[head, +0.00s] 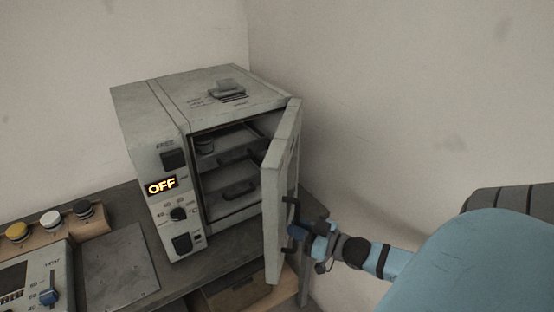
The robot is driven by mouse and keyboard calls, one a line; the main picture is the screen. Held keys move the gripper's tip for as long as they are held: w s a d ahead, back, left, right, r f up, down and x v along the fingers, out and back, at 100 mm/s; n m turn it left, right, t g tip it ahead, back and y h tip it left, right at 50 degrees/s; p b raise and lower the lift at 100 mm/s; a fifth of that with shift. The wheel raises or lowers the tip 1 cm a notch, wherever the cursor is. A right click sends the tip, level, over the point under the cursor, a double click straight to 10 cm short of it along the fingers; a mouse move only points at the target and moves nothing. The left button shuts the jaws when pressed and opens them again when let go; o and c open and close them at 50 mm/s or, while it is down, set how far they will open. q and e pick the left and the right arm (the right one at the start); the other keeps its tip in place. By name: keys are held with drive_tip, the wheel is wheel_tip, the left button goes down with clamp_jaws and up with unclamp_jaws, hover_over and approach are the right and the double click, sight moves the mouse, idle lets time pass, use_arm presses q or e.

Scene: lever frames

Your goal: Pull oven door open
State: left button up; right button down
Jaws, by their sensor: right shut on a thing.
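The oven (231,100) is a worn grey box on a dark bench, with a control panel on its left front and a lit "OFF" display (161,186). Its door (281,190) is hinged on the right and stands wide open, showing shelves (228,148) inside. My right gripper (297,226) is at the outer face of the door, shut on the dark door handle (291,211). The blue right arm comes in from the lower right. My left gripper is not in view.
A flat grey plate (119,268) lies on the bench left of the oven. Several knobs, one yellow (16,231), sit further left, by a panel with a blue slider (47,297). Walls stand close behind and to the right.

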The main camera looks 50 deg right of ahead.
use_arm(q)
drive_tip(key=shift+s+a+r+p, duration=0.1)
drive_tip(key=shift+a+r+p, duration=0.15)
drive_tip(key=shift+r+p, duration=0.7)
use_arm(e)
drive_tip(key=shift+s+d+r, duration=0.1)
drive_tip(key=shift+s+d, duration=0.85)
drive_tip(key=shift+d, duration=0.15)
drive_tip(key=shift+s+d+r, duration=0.1)
drive_tip(key=shift+s+d, duration=0.8)
drive_tip(key=shift+d, duration=0.2)
drive_tip(key=c, duration=1.2)
unclamp_jaws()
drive_tip(key=shift+o, duration=0.4)
drive_tip(key=shift+w+f, duration=0.15)
use_arm(q)
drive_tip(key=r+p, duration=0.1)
drive_tip(key=p, duration=0.1)
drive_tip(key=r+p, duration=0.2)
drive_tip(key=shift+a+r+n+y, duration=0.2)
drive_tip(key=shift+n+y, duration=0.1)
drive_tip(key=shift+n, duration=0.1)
use_arm(e)
drive_tip(key=v, duration=1.4)
